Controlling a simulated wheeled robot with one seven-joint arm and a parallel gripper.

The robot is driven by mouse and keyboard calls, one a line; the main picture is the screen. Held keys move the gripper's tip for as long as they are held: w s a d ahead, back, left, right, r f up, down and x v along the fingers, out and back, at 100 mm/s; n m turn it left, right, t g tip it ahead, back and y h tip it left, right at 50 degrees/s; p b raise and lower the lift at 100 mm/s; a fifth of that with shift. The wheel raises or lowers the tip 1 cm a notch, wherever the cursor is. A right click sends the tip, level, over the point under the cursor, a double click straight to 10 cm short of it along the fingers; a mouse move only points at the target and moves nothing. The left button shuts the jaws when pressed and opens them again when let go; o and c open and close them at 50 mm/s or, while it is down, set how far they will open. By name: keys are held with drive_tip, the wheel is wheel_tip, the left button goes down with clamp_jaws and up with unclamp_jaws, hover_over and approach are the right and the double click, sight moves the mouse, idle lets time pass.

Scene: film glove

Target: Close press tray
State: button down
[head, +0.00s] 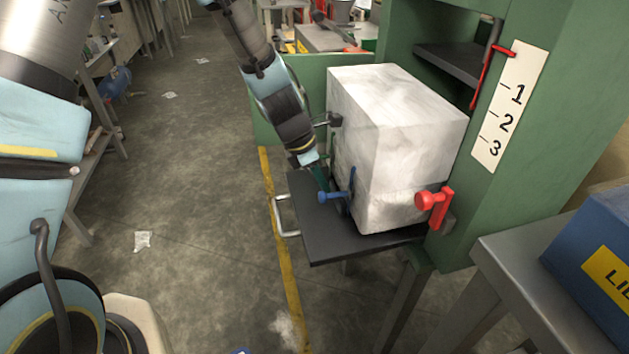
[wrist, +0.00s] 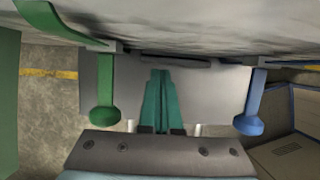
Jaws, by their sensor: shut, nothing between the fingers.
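The press tray (head: 312,240) is a dark flat plate sticking out from the green press, with a metal U-shaped handle (head: 279,216) on its outer edge. A large whitish block (head: 400,150) stands over the tray. My gripper (head: 321,182) is shut and empty, low beside the block's left face and above the tray. In the wrist view my gripper (wrist: 160,85) lies between a green lever (wrist: 105,90) and a blue lever (wrist: 250,105), with the grey tray (wrist: 218,95) beneath. Whether the fingertips touch the block or tray cannot be told.
The green press frame (head: 560,150) has a 1-2-3 scale (head: 510,107) and a dark shelf (head: 450,62). A red lever (head: 434,202) is at the block's right. A metal table (head: 510,270) with a blue box (head: 600,250) stands at right. Floor on the left is mostly clear.

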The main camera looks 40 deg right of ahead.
idle(0.3)
drive_tip(key=shift+s+d+r+p, duration=0.15)
drive_tip(key=shift+s+d+p, duration=0.1)
drive_tip(key=shift+d+p, duration=0.25)
drive_tip(key=s+d+p, duration=0.2)
drive_tip(key=d+p, duration=0.1)
drive_tip(key=d, duration=0.3)
drive_tip(key=s+d+p, duration=0.3)
drive_tip(key=d+p, duration=0.1)
drive_tip(key=d, duration=0.3)
drive_tip(key=s+d+p, duration=0.2)
drive_tip(key=d+p, duration=0.1)
drive_tip(key=d, duration=0.3)
drive_tip(key=shift+s+d+p, duration=0.35)
drive_tip(key=shift+d, duration=0.15)
